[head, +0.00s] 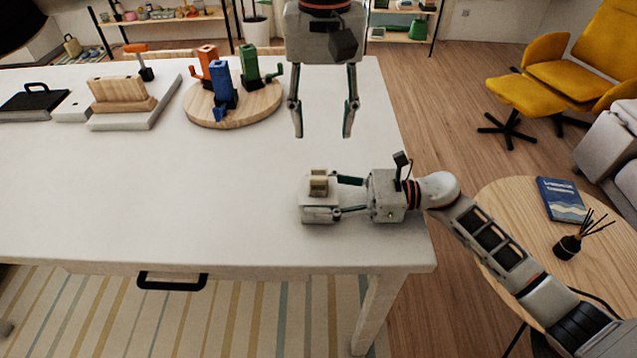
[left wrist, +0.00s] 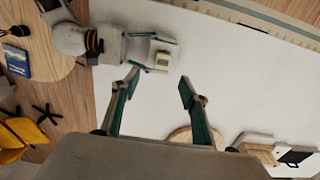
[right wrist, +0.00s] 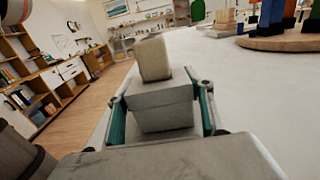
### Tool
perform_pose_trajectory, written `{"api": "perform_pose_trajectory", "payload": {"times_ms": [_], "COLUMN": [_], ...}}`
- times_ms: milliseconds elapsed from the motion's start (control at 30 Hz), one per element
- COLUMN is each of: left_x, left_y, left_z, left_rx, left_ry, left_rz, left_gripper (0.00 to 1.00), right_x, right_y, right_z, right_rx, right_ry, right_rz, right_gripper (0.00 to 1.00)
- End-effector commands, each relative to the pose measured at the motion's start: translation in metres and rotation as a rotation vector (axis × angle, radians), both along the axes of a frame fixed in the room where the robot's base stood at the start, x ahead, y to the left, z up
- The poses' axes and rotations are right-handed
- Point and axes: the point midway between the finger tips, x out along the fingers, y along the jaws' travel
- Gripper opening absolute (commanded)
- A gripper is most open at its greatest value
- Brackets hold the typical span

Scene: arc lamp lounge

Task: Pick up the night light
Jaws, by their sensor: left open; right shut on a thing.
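The night light (head: 319,186) is a small grey block with a cream top piece. It is upright over the right part of the white table (head: 220,215); I cannot tell whether its base touches the tabletop. My right gripper (head: 338,197) is shut on it from the right side. In the right wrist view, the fingers flank the grey body of the night light (right wrist: 162,105), and its cream top stands clear above them. My left gripper (head: 322,134) is open and empty, pointing down above the table behind the night light. The left wrist view also shows the night light (left wrist: 163,58) beyond its open fingers.
A wooden block on a white stand (head: 157,105) and a black-handled item (head: 35,98) are farther left. The table's front middle is clear. A round side table (head: 520,205) is at right.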

Motion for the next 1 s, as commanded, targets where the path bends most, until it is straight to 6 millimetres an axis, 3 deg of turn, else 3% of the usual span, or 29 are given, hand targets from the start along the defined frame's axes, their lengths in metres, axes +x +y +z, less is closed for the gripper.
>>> {"api": "perform_pose_trajectory", "payload": {"times_ms": [300,567,833,1000], "left_x": [-0.001,0.0,0.001,0.002], "left_y": [0.001,0.002,0.007,0.007], "left_z": [-0.052,-0.069,-0.106,-0.114], "left_rx": [-0.001,-0.001,-0.001,-0.001], "left_ry": [0.005,0.004,0.005,0.002], "left_rz": [-0.002,-0.001,-0.002,-0.001], "left_gripper": [0.44,0.44,0.44,0.44], "right_x": [0.0,0.0,0.0,0.0], "right_y": [0.0,0.0,0.0,0.0], "right_z": [0.0,0.0,0.0,0.0], "right_rx": [0.001,0.001,0.001,0.001], "right_ry": [0.0,0.0,0.0,0.0], "right_rz": [0.0,0.0,0.0,0.0], "right_gripper": [0.2,0.2,0.2,0.2]}}
